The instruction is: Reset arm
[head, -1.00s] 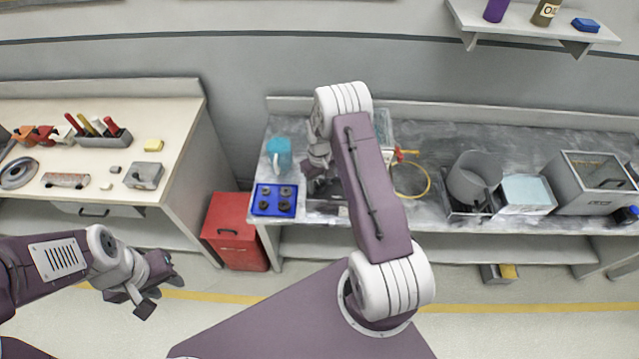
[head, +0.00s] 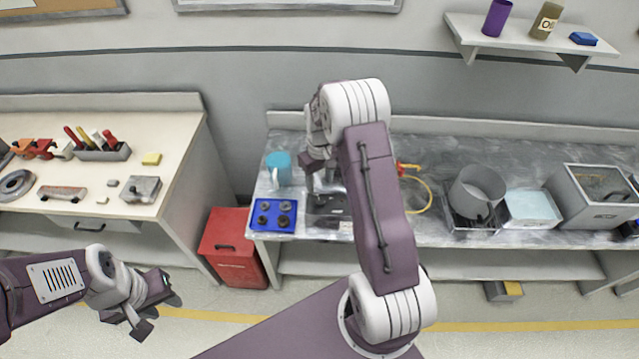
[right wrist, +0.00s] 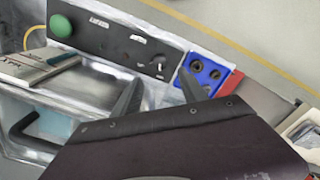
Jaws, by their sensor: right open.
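My right gripper (head: 316,178) is over the left end of the grey bench, with its arm reaching up and across the middle of the head view. In the right wrist view its two dark fingers (right wrist: 158,94) stand apart with nothing between them. Beyond them are a dark panel with a green button (right wrist: 62,27) and a blue tray (right wrist: 203,75). My left gripper (head: 155,303) is at the lower left, over the floor in the picture. Its fingers are spread apart and it holds nothing.
The grey bench (head: 440,150) carries a blue mug (head: 279,168), the blue tray (head: 273,215), a grey pot (head: 477,190) and a grey box (head: 597,195). A red cabinet (head: 232,245) stands between it and the pale workbench (head: 180,135).

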